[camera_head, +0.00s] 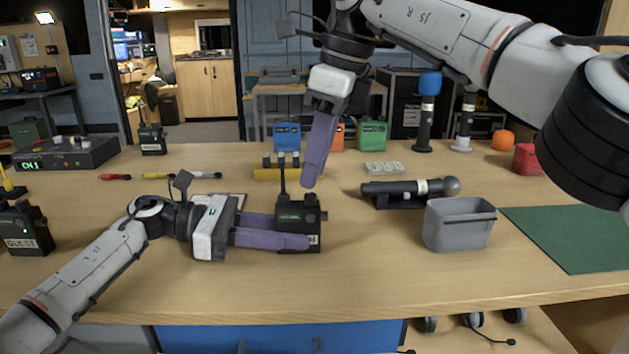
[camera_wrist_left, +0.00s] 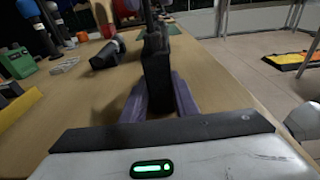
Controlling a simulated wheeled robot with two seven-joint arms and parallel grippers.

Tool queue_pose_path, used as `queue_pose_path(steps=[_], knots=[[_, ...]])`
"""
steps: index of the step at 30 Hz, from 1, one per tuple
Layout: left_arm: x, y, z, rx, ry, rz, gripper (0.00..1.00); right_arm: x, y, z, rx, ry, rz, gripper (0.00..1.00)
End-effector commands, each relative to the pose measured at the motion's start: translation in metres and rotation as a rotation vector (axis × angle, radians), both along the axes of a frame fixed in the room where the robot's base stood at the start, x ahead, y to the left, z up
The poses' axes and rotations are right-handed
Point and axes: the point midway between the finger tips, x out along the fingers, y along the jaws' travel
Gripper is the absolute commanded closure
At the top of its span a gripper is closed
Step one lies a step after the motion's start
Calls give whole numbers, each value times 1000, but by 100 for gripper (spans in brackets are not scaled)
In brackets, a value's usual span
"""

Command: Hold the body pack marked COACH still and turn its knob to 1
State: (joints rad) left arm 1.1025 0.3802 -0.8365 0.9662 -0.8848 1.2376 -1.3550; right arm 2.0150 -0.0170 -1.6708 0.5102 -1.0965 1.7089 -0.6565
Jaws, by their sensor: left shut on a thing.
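The dark body pack (camera_head: 289,214) stands upright on the table with its antenna up. Its front label is mostly covered by a finger; only a final H shows. A small knob (camera_head: 311,201) sits on its top right; its setting is too small to read. My left gripper (camera_head: 290,233) is low over the table, its purple fingers on either side of the pack, shut on it. The left wrist view also shows the pack (camera_wrist_left: 156,66) between the fingers. My right gripper (camera_head: 311,182) points down just above and right of the knob, apart from it. Its fingers overlap, so their opening is hidden.
A pack marked GUEST (camera_head: 26,229) stands at the left, another pack (camera_head: 152,140) at the back left. A microphone (camera_head: 410,189) on a stand and a grey bin (camera_head: 459,226) are to the right. A yellow block (camera_head: 268,174) lies behind. The front table strip is clear.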

Motion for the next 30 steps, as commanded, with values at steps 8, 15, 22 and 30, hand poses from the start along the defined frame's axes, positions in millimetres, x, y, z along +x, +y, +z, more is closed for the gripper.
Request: queue_pose_path(steps=[8,15,22,30], knots=[[0,0,-1,1,0,-1,100,-1,0,-24,1,3,1,74],[0,0,-1,1,0,-1,100,-2,0,-36,-1,0,-90,74],[-1,0,-1,1,1,-2,100,-4,2,-36,2,1,-321,74],[0,0,-1,1,1,-1,100,-4,2,-36,3,1,-418,74]])
